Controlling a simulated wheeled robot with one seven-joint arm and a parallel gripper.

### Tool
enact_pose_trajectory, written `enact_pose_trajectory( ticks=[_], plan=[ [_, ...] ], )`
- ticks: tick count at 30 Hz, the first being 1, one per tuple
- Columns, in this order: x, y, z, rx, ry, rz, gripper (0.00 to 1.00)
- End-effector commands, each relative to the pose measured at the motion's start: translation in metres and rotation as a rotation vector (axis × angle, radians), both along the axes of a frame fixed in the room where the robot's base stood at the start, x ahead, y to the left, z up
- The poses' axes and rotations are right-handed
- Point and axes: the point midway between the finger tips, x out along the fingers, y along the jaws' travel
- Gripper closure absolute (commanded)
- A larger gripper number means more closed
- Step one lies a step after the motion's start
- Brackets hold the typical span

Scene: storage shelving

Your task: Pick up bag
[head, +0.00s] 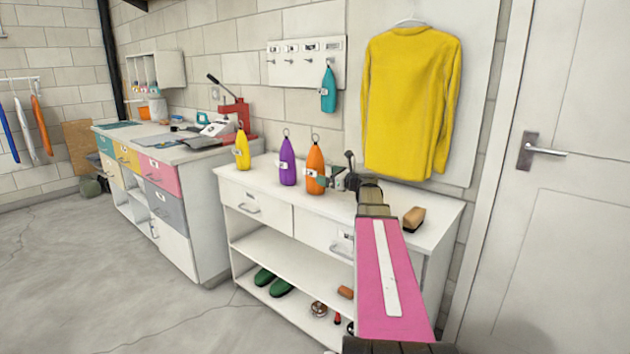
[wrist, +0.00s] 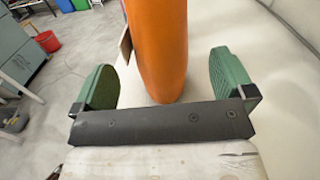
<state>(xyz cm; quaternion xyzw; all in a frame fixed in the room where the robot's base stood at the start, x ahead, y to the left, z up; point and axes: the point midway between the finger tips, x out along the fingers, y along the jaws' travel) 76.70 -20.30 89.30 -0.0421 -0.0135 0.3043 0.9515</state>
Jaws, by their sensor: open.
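Three bags with rings on top stand upright on the white cabinet (head: 425,230): a yellow bag (head: 242,152), a purple bag (head: 287,165) and an orange bag (head: 315,160). A teal bag (head: 328,92) hangs from the wall rack. My gripper (head: 328,179) is at the orange bag, reaching in from the right. In the wrist view the orange bag (wrist: 158,45) stands between the two green fingers of my gripper (wrist: 170,82). The fingers are open, with gaps on both sides of the bag. The top of the bag is out of the wrist view.
A brown brush (head: 414,218) lies on the cabinet top to the right of my arm. A yellow shirt (head: 410,100) hangs on the wall behind. Green shoes (head: 273,283) sit on the lower shelf. A red press (head: 234,115) stands on the left workbench.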

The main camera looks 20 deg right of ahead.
Motion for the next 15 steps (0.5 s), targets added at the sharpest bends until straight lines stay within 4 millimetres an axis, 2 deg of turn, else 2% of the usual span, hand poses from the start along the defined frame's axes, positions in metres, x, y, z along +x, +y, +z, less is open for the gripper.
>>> enact_pose_trajectory(
  ticks=[5, 12, 15],
  plan=[
    [0.01, 0.007, 0.002, 0.0, 0.0, 0.001, 0.0],
    [0.037, 0.028, 0.005, 0.001, 0.001, 0.002, 0.0],
    [0.042, 0.032, 0.005, 0.0, 0.0, 0.001, 0.0]
  ],
)
